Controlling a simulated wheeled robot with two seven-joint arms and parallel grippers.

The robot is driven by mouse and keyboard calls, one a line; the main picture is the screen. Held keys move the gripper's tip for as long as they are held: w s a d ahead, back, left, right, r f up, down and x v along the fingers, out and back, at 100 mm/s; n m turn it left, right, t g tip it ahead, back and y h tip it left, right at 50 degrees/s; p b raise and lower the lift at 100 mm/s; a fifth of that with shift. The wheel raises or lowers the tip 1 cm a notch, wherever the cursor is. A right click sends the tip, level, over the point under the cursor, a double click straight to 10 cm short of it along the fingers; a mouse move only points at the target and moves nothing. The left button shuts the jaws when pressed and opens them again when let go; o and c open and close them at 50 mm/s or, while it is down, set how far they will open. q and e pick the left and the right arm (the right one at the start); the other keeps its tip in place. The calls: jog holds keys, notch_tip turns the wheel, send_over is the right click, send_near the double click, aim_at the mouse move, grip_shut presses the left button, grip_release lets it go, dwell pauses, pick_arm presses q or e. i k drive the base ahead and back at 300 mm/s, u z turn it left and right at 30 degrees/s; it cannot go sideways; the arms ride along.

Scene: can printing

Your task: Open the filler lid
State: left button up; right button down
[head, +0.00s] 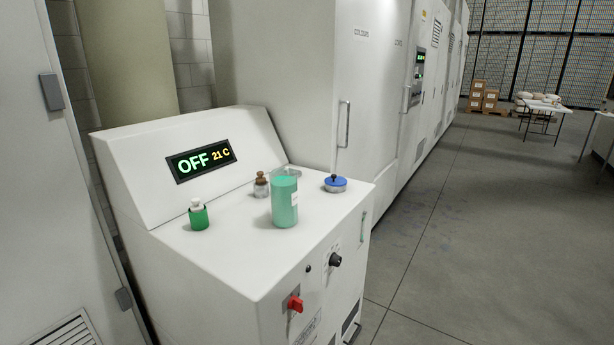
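A blue round lid (335,182) with a small dark knob sits on a pale metallic neck at the right rear of the white machine's flat top (240,255). It lies flat on the neck and looks closed. No label on it is readable, so I cannot confirm from print that it is the filler lid. A translucent jug (285,203) of green liquid stands upright left of it, apart from it. Neither of my grippers is in view.
A brown-topped small bottle (261,184) and a green container with a white top (198,214) stand on the same top. A red switch (295,304) and black knob (335,260) are on the front. Floor at right is clear.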

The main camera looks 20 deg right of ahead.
aim_at(335, 182)
jog(key=k, duration=1.35)
jog(key=z, duration=0.55)
jog(key=i, duration=0.6)
jog(key=z, duration=1.45)
jog(key=i, duration=1.15)
jog(key=z, duration=0.35)
jog(key=i, duration=1.5)
jog(key=u, duration=1.45)
jog(key=i, duration=1)
jog(key=u, duration=1.05)
